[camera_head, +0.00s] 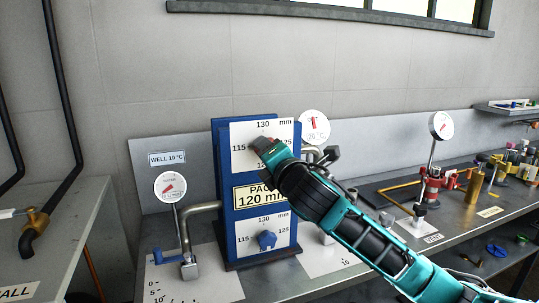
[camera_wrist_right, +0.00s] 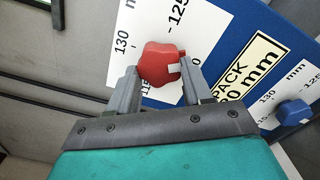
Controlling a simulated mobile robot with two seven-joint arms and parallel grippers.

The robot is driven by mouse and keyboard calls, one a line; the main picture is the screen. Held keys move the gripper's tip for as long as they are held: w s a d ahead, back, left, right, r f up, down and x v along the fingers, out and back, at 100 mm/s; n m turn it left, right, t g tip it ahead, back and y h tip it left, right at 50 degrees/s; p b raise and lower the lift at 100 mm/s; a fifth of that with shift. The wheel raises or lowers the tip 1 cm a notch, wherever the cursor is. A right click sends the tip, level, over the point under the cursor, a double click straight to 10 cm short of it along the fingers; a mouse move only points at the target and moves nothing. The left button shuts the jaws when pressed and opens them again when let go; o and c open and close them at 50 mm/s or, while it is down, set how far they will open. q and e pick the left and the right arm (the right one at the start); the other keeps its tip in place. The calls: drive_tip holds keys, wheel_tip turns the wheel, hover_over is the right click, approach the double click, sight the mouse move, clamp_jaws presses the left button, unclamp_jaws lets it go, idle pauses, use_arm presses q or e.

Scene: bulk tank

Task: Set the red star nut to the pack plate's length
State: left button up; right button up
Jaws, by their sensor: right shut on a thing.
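The red star nut (camera_wrist_right: 160,64) sits on the upper white dial (camera_head: 244,135) of a blue stand. My right gripper (camera_wrist_right: 160,82) is shut on it, one finger on each side. In the head view my right gripper (camera_head: 266,147) covers most of the nut and the dial's lower part. The marks 115, 130 and 125 show at left, top and right. The yellow pack plate (camera_head: 244,199) below reads 120 mm. My left gripper is not in view.
A blue star nut (camera_head: 266,240) is on a lower dial of the same stand; it shows in the wrist view (camera_wrist_right: 294,111). Pipes and round gauges (camera_head: 171,187) flank the stand. Red and brass fittings (camera_head: 432,185) stand on the bench at right.

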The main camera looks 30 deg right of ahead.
drive_tip(key=m, duration=0.5)
drive_tip(key=shift+r+m, duration=0.2)
drive_tip(key=shift+m, duration=0.5)
drive_tip(key=o, duration=1)
drive_tip(key=shift+o, duration=0.2)
drive_tip(key=shift+f, duration=0.1)
